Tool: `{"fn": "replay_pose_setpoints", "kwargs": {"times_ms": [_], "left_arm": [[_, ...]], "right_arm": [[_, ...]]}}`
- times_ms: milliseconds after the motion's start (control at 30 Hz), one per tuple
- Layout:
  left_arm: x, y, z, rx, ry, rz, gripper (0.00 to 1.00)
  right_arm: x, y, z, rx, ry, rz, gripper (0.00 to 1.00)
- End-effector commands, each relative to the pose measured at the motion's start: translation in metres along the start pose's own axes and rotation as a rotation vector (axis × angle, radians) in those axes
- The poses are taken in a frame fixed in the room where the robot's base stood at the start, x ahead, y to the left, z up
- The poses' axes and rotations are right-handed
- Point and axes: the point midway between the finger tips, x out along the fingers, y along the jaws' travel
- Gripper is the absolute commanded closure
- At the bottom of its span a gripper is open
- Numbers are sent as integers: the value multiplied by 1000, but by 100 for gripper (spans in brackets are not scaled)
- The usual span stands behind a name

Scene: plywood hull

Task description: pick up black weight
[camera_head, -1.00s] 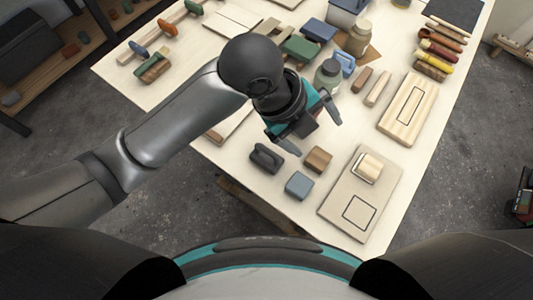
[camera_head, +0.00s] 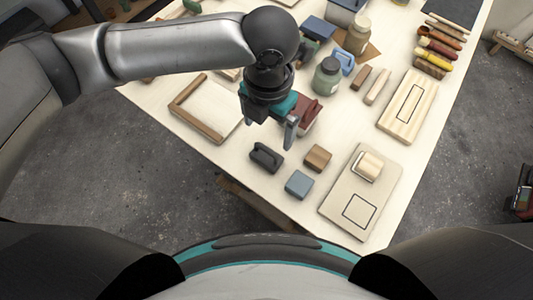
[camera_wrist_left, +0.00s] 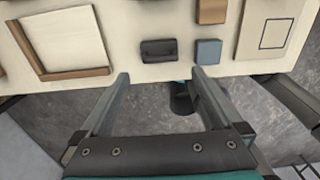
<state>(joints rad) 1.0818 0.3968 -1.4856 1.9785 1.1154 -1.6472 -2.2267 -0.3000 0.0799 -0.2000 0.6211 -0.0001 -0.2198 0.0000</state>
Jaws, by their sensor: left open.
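The black weight (camera_head: 266,158), a dark block with a handle-like top, lies on the pale table near its front edge. It also shows in the left wrist view (camera_wrist_left: 159,50), upper middle, beyond the fingertips and between their lines. My left gripper (camera_head: 270,124) is above the table, just behind the weight in the head view, and apart from it. Its two fingers (camera_wrist_left: 160,76) are spread and empty in the left wrist view. My right gripper is not in view.
A blue-grey block (camera_head: 299,184) and a brown wooden block (camera_head: 317,158) lie close right of the weight. A board with a wooden piece (camera_head: 337,208) is further right. A wood-edged tray (camera_head: 196,122) is to the left. A green jar (camera_head: 326,77) stands behind.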

Motion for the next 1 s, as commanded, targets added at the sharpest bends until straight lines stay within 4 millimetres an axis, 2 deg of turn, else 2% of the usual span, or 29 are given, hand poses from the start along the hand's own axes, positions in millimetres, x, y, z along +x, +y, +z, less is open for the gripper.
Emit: {"fn": "replay_pose_setpoints", "kwargs": {"times_ms": [100,300,533,800,1000], "left_arm": [[29,0,-1,-2,4,0,0],[61,0,0,-2,1,-1,0],[76,0,-1,-1,0,-1,0],[115,1,-3,-2,1,0,0],[122,1,-2,-1,-2,-1,0]], "right_arm": [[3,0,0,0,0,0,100],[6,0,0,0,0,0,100],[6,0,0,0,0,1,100],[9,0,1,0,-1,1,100],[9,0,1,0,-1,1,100]]}}
